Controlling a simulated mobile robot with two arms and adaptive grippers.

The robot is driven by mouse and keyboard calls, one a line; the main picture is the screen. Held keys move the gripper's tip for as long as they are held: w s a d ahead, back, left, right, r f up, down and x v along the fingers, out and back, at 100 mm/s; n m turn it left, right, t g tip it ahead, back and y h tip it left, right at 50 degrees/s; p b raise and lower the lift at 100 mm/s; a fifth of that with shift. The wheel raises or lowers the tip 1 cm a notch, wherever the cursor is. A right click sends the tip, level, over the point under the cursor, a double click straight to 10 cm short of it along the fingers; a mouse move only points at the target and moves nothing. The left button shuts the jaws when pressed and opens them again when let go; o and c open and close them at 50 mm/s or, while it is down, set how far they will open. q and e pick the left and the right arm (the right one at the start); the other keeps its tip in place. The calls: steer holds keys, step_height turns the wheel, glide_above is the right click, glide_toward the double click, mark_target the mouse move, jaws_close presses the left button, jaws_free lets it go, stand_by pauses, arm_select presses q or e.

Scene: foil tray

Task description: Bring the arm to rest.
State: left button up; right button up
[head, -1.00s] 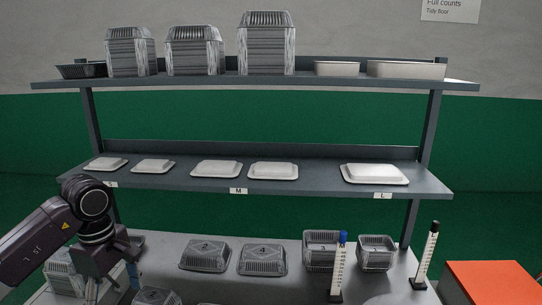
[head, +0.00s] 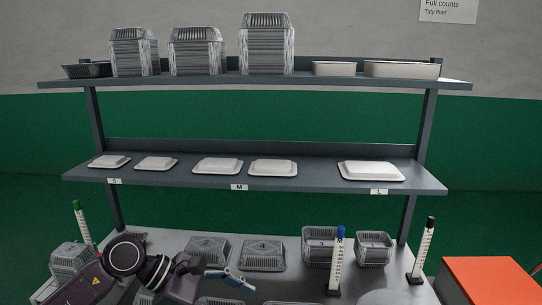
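My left arm comes in from the lower left, bent over the front of the lower worktop. My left gripper (head: 238,281) is at its right end, pointing right, low over the worktop. Its pale blue-grey fingers are seen from the side, so I cannot tell whether they are open or shut; no held object shows. It is in front of two lidded foil trays, one at left (head: 208,251) partly covered by the arm and one marked 4 (head: 263,255). My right gripper is not in view.
Open foil trays (head: 321,246) (head: 373,249) stand at the right of the worktop. Upright scales have blue (head: 336,264), black (head: 423,250) and green (head: 82,223) tops. White lids (head: 371,170) lie on the middle shelf; stacked foil trays (head: 266,45) stand above. An orange surface (head: 490,279) is at lower right.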

arm_select(q)
steer(key=s+d+r+n+t+h, duration=0.2)
steer(key=d+r+n+t+h, duration=0.1)
steer(key=d+r+n+h, duration=0.5)
steer(key=w+a+r+n+t, duration=0.3)
steer(key=w+r+n+t, duration=0.1)
steer(key=r+n+t, duration=0.55)
steer(key=w+a+f+n+t+y, duration=0.3)
steer(key=a+n+t+y, duration=0.3)
steer(key=n, duration=0.6)
steer(key=s+a+f+n+g+y, duration=0.1)
steer(key=a+f+n+g+y, duration=0.1)
steer(key=a+f+n+y, duration=0.55)
steer(key=s+a+f+n+g+y, duration=0.1)
steer(key=a+f+n+g+y, duration=0.1)
steer(key=a+f+n+y, duration=0.5)
steer(key=s+f+n+g+h, duration=0.3)
steer(key=s+f+n+g, duration=0.75)
steer(key=s+f, duration=1.35)
steer(key=s+d+f+m+g, duration=0.1)
steer(key=s+f+m+g, duration=0.2)
steer(key=f, duration=2.1)
steer(key=s+a+f+n, duration=0.1)
steer(key=s+a+f, duration=0.2)
steer(key=s+f, duration=1.4)
steer(key=shift+s+g+y, duration=0.35)
steer(key=shift+s+g, duration=0.05)
steer(key=shift+s, duration=0.3)
